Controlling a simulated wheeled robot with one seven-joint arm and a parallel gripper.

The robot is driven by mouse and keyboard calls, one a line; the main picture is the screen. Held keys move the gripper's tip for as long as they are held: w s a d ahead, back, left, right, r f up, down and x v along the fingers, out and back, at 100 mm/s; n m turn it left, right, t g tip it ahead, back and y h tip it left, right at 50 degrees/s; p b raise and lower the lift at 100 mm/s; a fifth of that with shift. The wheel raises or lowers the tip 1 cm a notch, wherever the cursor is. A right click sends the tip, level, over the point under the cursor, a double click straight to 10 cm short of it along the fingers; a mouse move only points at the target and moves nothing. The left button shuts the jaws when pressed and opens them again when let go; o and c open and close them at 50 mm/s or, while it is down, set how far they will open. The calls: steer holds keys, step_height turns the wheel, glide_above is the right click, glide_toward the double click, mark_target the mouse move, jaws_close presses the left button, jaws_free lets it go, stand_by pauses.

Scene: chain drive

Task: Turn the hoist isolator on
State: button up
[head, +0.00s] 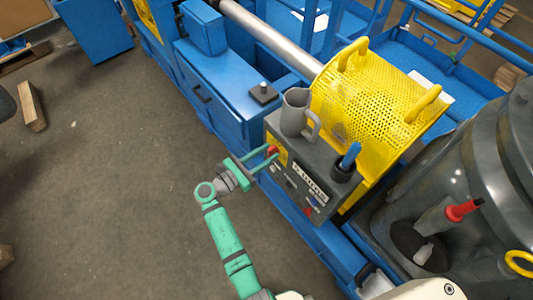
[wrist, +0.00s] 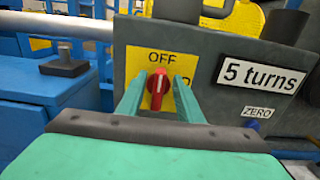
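The hoist isolator is a red rotary knob (wrist: 158,88) with a white line, on a yellow plate (wrist: 150,60) on the dark grey control box. The line stands about upright, towards the word OFF. Lettering lower on the plate is partly hidden. In the head view the knob (head: 272,149) is at the box's left end. My green gripper (wrist: 158,82) faces the panel, with one finger on each side of the knob. Gaps seem to show between knob and fingers, so it looks open. In the head view my gripper (head: 271,153) reaches the panel from the left.
A "5 turns" label (wrist: 262,76) and a ZERO label (wrist: 257,112) are right of the knob. A grey jug (head: 296,112) and a dark cup with a blue handle (head: 346,165) stand on the box. A yellow perforated guard (head: 370,105) is behind.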

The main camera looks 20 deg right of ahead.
steer(key=shift+d, duration=0.1)
jaws_close()
